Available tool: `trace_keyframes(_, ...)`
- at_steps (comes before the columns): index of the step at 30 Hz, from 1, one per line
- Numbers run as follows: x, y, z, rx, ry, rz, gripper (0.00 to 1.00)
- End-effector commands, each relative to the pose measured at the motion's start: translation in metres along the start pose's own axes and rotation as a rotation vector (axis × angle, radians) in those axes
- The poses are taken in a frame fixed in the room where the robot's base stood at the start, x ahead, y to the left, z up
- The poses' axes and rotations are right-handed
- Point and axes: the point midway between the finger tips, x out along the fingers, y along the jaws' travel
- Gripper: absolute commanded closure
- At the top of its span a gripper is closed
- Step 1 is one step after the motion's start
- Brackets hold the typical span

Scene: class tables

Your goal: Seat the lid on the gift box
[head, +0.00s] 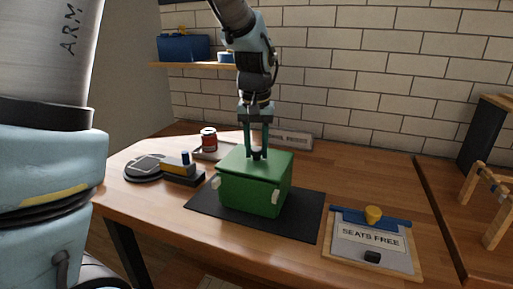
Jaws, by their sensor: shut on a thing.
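The green gift box (250,193) stands on a black mat (305,222) in the middle of the table, with small pale pieces on its sides. The green lid (270,161) is on top of the box and looks level. Whether it is fully down on the rim I cannot tell from here. My gripper (257,153) points straight down over the lid's middle. Its fingers are shut on the dark knob (257,155) of the lid, which they partly hide.
A red can (209,140) on a tray, a dark round device (146,167) and a yellow-and-dark block (180,168) stand left of the box. A clipboard sign (370,238) lies right. A brick wall and shelf (195,65) are behind.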

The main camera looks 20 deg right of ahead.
Motion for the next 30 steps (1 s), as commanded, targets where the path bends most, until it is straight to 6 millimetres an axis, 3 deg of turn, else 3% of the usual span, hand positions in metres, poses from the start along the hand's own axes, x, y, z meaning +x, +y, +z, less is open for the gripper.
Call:
trace_keyframes(14,0.0058,0.0000,0.0007,0.000,0.000,0.000,1.00)
trace_keyframes(15,0.0059,0.0000,0.0007,0.000,0.000,0.000,0.62)
trace_keyframes(24,0.0055,0.0000,0.0006,0.000,0.000,0.000,0.28)
trace_keyframes(30,0.0057,0.0000,0.0007,0.000,0.000,0.000,0.28)
